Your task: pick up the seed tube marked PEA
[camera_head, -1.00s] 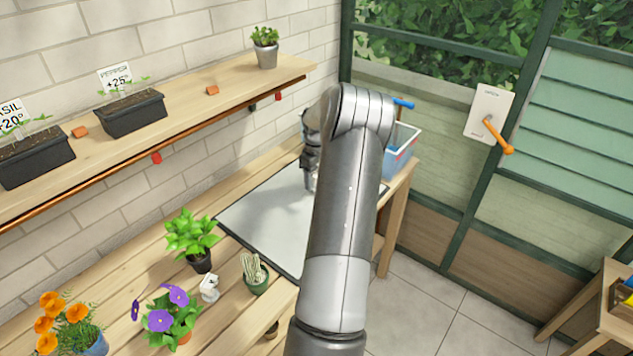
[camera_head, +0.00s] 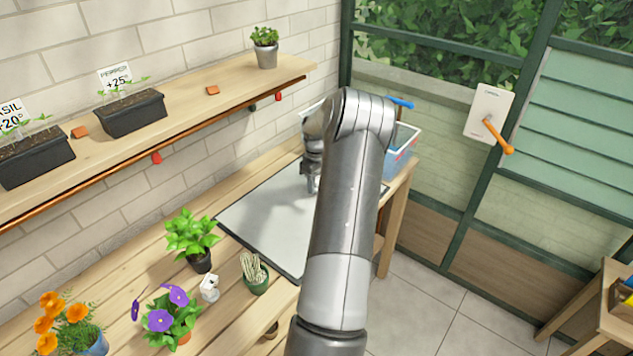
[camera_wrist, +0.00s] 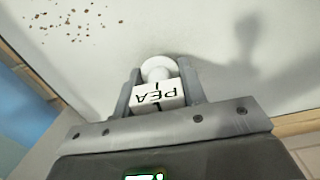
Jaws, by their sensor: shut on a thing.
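The seed tube marked PEA (camera_wrist: 158,95) sits between the two fingers of my gripper (camera_wrist: 160,92) in the wrist view. Its white label reads PEA upside down, and a round white end shows beyond it. My gripper is shut on the tube, over the pale mat. In the head view my gripper (camera_head: 311,186) points down over the mat (camera_head: 265,220); the tube cannot be made out there.
Small brown specks (camera_wrist: 75,22) lie on the mat. A clear bin with a blue and red edge (camera_head: 402,150) stands behind my arm. The mat's left part is clear.

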